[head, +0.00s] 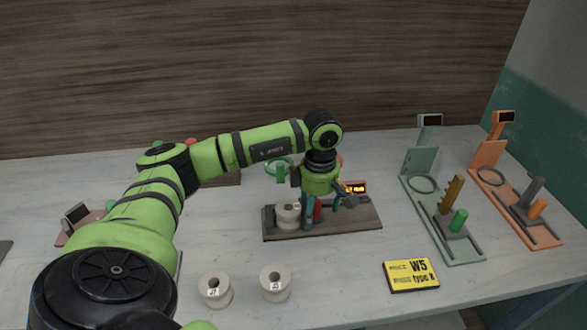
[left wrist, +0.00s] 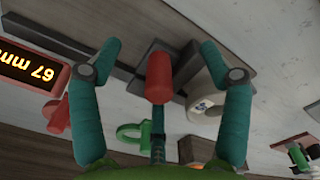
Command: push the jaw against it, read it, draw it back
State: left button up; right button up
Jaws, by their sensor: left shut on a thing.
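A gauge with a dark base (head: 345,221) stands mid-table. Its lit display (head: 355,188) reads 67 mm, upside down, in the left wrist view (left wrist: 33,66). A white spool (head: 287,216) sits on the base; it also shows in the left wrist view (left wrist: 205,92). My left gripper (head: 313,212) is lowered over the gauge, right of the spool. In the left wrist view, the jaw's red handle (left wrist: 158,75) is between its teal fingers. It is shut on this handle, though finger contact is hard to see. The arm partly hides the gauge. My right gripper is not in view.
Two spools (head: 213,290) (head: 275,283) stand in front. A yellow card (head: 411,275) reads W5, type R. A green gauge (head: 463,248) and an orange gauge (head: 530,232) stand right, their displays dark. A reddish gauge (head: 75,215) is left. The table between card and gauge is clear.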

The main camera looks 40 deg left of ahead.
pick_arm(q)
jog(key=shift+s+a+f, duration=0.1)
jog(key=shift+s+a, duration=0.3)
jog(key=shift+a, duration=0.1)
dwell(2.4)
jog(key=shift+w+d, duration=0.1)
jog(key=shift+w+d, duration=0.65)
jog(key=shift+w, duration=0.1)
jog(key=shift+w+d+b, duration=0.45)
jog(key=shift+w, duration=0.1)
dwell(1.0)
jog(key=o, duration=1)
jog(key=shift+w, duration=0.15)
